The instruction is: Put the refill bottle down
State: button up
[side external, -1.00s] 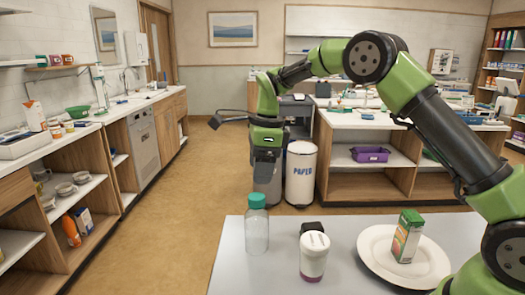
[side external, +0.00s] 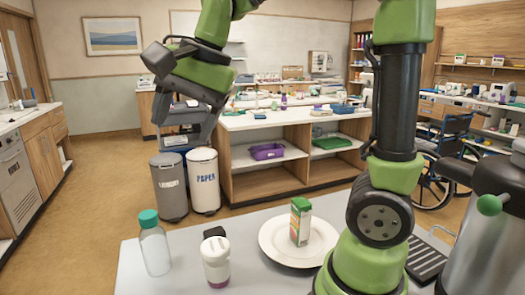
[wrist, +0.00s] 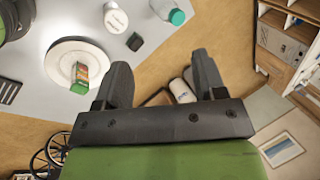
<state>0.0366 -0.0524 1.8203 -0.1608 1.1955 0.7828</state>
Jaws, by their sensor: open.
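A clear bottle with a teal cap (side external: 155,244), which looks like the refill bottle, stands upright on the grey table (side external: 190,220) near its left edge. It also shows at the top edge of the wrist view (wrist: 177,16), partly cut off. My gripper (wrist: 163,72) is open, with nothing between its fingers in the wrist view. It is raised and apart from the bottle.
A white container with a purple base (side external: 216,262) stands right of the bottle, a small dark block (wrist: 135,42) close by. A white plate (side external: 272,250) holds a green-topped carton (side external: 300,220). Two bins, including the paper bin (side external: 204,182), stand beyond the table.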

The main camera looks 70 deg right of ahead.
jog(key=s+a+f+n+t, duration=0.1)
jog(key=s+f+n+t, duration=0.1)
jog(key=s+n, duration=0.7)
jog(key=s+t, duration=0.1)
jog(key=s, duration=0.3)
jog(key=shift+a+f+n, duration=0.15)
jog(key=shift+f+n, duration=0.25)
